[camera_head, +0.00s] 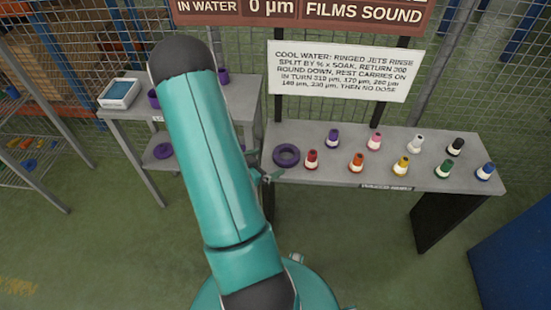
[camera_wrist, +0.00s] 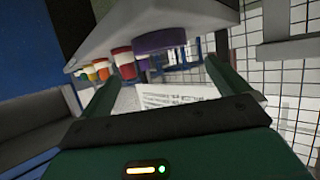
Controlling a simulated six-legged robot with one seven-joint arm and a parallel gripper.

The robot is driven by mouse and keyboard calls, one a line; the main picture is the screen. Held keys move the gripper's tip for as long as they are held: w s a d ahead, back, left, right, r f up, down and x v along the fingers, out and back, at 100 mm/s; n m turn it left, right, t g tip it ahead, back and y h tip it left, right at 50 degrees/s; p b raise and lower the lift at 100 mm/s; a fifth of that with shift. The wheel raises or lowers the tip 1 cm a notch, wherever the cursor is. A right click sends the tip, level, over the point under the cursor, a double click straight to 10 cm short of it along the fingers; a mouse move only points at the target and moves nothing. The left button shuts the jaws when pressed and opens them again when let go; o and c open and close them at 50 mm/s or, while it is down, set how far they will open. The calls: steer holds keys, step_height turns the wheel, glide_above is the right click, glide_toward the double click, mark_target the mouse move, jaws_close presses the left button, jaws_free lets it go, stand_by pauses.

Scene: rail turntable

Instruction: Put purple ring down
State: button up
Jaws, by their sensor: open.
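A purple ring (camera_head: 286,155) lies flat on the left end of the grey bench (camera_head: 330,175), beside the red jet. My gripper (camera_head: 264,177) is just left of the ring, partly hidden by my arm. In the wrist view my gripper (camera_wrist: 160,72) is open, its two green fingers apart with nothing between them. The purple ring (camera_wrist: 158,40) shows there just beyond the fingertips, apart from them, on the tilted bench (camera_wrist: 125,18).
Several coloured jets, including a red one (camera_head: 312,160) and a purple one (camera_head: 333,139), stand on the bench. A grey cart (camera_head: 130,113) at left bears a tray (camera_head: 119,93) and another purple ring (camera_head: 163,151) on its lower shelf. A white sign (camera_head: 338,70) hangs behind.

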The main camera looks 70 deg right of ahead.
steer(key=shift+v, duration=0.95)
steer(key=w+a+r+n+t+y, duration=0.1)
steer(key=w+a+r+n+t, duration=0.25)
steer(key=w, duration=0.65)
steer(key=w+a+r+n+t+y, duration=0.1)
steer(key=w+a+r+t, duration=0.1)
steer(key=w+r+t, duration=0.55)
steer(key=w+a+r+n+t+y, duration=0.35)
steer(key=w+a+r+n, duration=0.2)
steer(key=w+a, duration=0.55)
steer(key=s+a+r+n+y, duration=0.1)
steer(key=a+r+n+y, duration=0.3)
steer(key=a, duration=0.5)
steer(key=s+a+r+n+y, duration=0.25)
steer(key=a+r, duration=0.35)
steer(key=a, duration=0.3)
steer(key=s+a+r+n+g, duration=0.1)
steer(key=s+a+r+n, duration=0.1)
steer(key=s, duration=0.4)
steer(key=s+a+r+n+g, duration=0.1)
steer(key=s+a+r+n, duration=0.2)
steer(key=s+a+n, duration=0.2)
steer(key=shift+s+g, duration=0.35)
steer(key=shift+s, duration=0.85)
